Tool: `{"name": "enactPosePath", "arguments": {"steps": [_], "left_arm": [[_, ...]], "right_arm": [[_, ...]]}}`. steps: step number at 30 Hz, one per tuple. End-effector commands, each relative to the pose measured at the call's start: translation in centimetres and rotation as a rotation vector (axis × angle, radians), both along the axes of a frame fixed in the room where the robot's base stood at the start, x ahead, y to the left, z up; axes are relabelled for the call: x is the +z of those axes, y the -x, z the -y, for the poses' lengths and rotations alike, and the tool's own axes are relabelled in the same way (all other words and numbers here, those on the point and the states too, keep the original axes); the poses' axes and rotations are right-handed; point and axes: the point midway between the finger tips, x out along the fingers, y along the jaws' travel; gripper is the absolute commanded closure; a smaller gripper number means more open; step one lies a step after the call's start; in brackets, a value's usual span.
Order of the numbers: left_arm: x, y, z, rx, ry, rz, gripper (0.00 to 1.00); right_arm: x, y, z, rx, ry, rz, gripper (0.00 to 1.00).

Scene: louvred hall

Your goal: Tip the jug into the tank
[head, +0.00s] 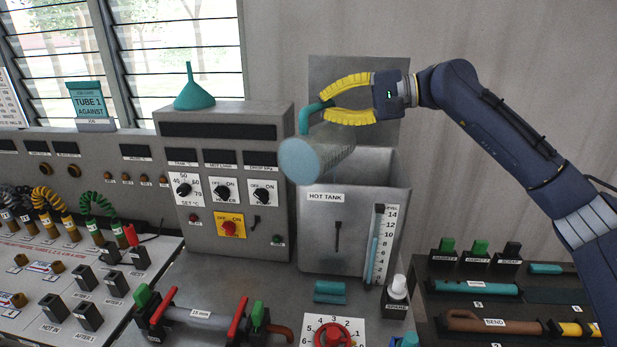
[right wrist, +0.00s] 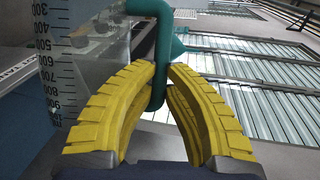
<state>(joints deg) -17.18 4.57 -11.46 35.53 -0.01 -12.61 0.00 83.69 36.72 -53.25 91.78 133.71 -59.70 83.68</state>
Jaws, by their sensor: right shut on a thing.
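The jug (head: 322,152) is a clear cylinder with a teal handle, tilted far over above the hot tank (head: 385,190). Its round end, pale blue, faces toward the camera and to the left. My right gripper (head: 325,104) has yellow ribbed fingers and is shut on the teal handle. In the right wrist view the fingers (right wrist: 162,80) close around the handle, and the jug's scale (right wrist: 62,75) shows at the left. The hot tank is a grey metal box with a raised back panel and a level gauge (head: 380,245) on its front. My left gripper is out of view.
A grey control box (head: 225,180) with knobs stands left of the tank, with a teal funnel (head: 194,90) on top. A rack of pipe parts (head: 480,310) lies at the right.

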Motion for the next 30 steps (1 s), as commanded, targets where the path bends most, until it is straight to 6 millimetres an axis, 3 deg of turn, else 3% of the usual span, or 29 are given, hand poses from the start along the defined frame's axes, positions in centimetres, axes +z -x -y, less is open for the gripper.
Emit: {"name": "enactPosePath", "arguments": {"steps": [6, 18, 30], "left_arm": [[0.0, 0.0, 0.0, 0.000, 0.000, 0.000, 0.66], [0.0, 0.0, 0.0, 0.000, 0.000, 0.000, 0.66], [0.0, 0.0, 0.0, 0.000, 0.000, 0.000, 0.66]], "right_arm": [[-0.1, 0.2, -0.2, 0.000, 0.010, 0.015, 1.00], [-2.1, 3.6, -2.4, 0.000, 0.163, 0.232, 1.00], [-2.4, 3.9, -2.7, 0.000, 0.181, 0.256, 1.00]]}}
